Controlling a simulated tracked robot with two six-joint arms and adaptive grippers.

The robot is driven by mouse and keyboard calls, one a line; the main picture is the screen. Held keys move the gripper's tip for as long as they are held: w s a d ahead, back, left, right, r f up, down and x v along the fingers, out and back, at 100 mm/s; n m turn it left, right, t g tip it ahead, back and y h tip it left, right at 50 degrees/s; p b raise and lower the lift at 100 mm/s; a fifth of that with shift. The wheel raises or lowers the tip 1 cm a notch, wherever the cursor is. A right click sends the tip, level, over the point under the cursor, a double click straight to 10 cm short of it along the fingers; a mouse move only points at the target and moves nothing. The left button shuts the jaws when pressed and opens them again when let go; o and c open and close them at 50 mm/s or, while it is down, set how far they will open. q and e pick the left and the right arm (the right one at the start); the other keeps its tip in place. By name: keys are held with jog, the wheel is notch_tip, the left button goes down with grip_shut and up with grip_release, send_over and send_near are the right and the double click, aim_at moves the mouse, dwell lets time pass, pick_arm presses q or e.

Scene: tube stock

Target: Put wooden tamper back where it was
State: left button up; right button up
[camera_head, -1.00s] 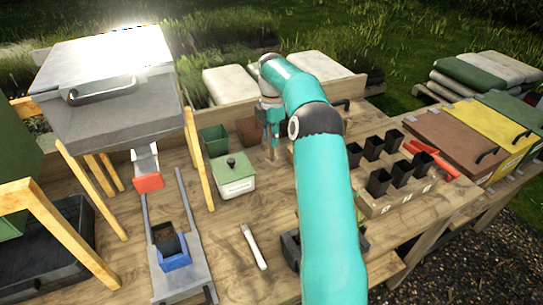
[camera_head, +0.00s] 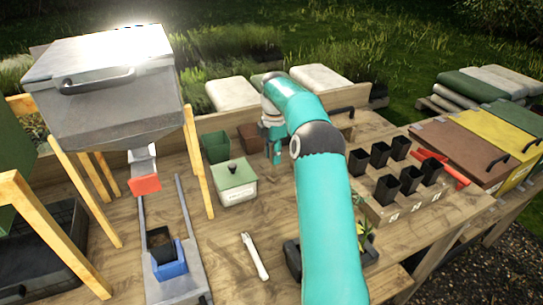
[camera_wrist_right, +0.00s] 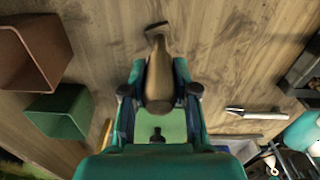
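The wooden tamper (camera_wrist_right: 158,75) is a tapered brown piece with a small dark end, in the right wrist view. It lies lengthwise between the fingers of my right gripper (camera_wrist_right: 159,68), which close in on both its sides; exact finger contact is hard to make out. In the head view my right gripper (camera_head: 275,158) points down over the wooden table (camera_head: 270,225), just right of the green-lidded box. The tamper is mostly hidden there behind the fingers. The gap between tamper and tabletop cannot be told. My left gripper is not in view.
The green-lidded box (camera_head: 234,187), green pot (camera_head: 215,147) and brown pot (camera_head: 248,136) stand close by on the left. A white-handled tool (camera_head: 255,257) lies in front. A rack with black pots (camera_head: 410,205) is on the right. A metal hopper (camera_head: 105,95) stands far left.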

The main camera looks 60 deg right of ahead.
jog(key=o, duration=0.3)
jog(key=shift+o, duration=0.2)
notch_tip(320, 180, up, 12)
jog(key=p, duration=0.3)
jog(key=shift+r, duration=0.1)
dwell(0.5)
